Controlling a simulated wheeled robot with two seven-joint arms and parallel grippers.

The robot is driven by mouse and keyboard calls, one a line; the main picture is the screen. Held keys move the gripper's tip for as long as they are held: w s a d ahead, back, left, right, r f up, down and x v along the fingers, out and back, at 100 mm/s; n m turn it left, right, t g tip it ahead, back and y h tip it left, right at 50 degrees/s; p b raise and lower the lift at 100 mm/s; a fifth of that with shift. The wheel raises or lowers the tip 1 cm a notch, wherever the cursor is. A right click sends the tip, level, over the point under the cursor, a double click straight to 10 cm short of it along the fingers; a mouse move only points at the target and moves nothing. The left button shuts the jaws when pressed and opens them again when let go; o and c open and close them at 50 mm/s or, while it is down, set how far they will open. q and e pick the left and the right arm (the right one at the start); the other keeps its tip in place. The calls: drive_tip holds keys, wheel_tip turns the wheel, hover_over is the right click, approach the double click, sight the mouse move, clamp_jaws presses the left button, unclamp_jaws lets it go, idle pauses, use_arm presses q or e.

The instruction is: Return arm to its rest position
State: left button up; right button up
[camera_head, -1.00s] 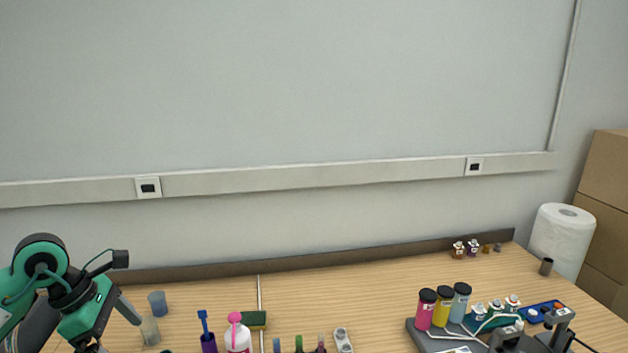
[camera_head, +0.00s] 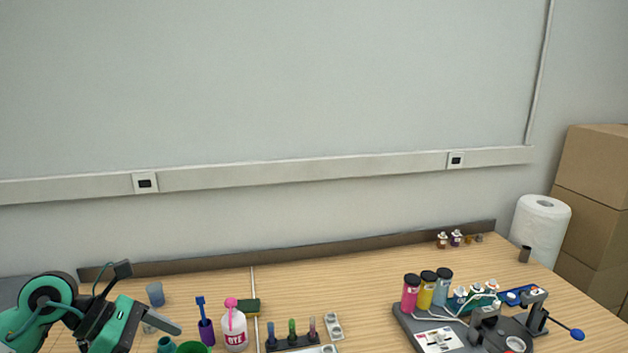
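My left arm, green and black, comes in at the lower left. Its gripper (camera_head: 160,318) is low over the left end of the wooden table (camera_head: 370,275). One grey finger shows and points right; the other finger is not clearly seen, so I cannot tell how far the gripper is open. A clear cup (camera_head: 149,328) is partly hidden beside the finger, and a blue cup (camera_head: 155,294) stands behind it. My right arm and gripper are not in view.
A pink-capped bottle (camera_head: 234,331), a purple brush holder (camera_head: 206,333) and a tube rack (camera_head: 293,342) stand at front centre. The machine (camera_head: 440,338) with coloured bottles and a blue-knobbed lever stands right. Paper roll (camera_head: 541,232) and boxes (camera_head: 592,205) are far right. The table's back middle is clear.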

use_arm(q)
drive_tip(key=d+r+n+t+h, duration=0.6)
drive_tip(key=d+r+n+h, duration=0.1)
drive_tip(key=d+n+h, duration=0.25)
drive_tip(key=a+f+n+t+y, duration=0.6)
drive_tip(key=n+y, duration=0.4)
drive_tip(key=n, duration=0.5)
drive_tip(key=a+f+n+t+y, duration=0.45)
drive_tip(key=f+n+y, duration=0.4)
drive_tip(key=n, duration=0.75)
drive_tip(key=s+d+f+n+g, duration=0.2)
drive_tip(key=s+f+n+g, duration=0.2)
drive_tip(key=s+f+g, duration=0.55)
drive_tip(key=s+d+f+n+g, duration=0.2)
drive_tip(key=s+f+n+g, duration=0.3)
drive_tip(key=s+f, duration=0.65)
wheel_tip(320, 180, down, 36)
drive_tip(key=s+m+g+b, duration=0.2)
drive_tip(key=b, duration=0.4)
drive_tip(key=s+a+f+g+b, duration=0.1)
drive_tip(key=s+a+f+b, duration=0.2)
drive_tip(key=s+f, duration=1.5)
wheel_tip(320, 180, down, 5)
drive_tip(key=shift+s+a+r+b, duration=0.15)
drive_tip(key=shift+s+r+b, duration=0.05)
drive_tip(key=shift+b, duration=0.3)
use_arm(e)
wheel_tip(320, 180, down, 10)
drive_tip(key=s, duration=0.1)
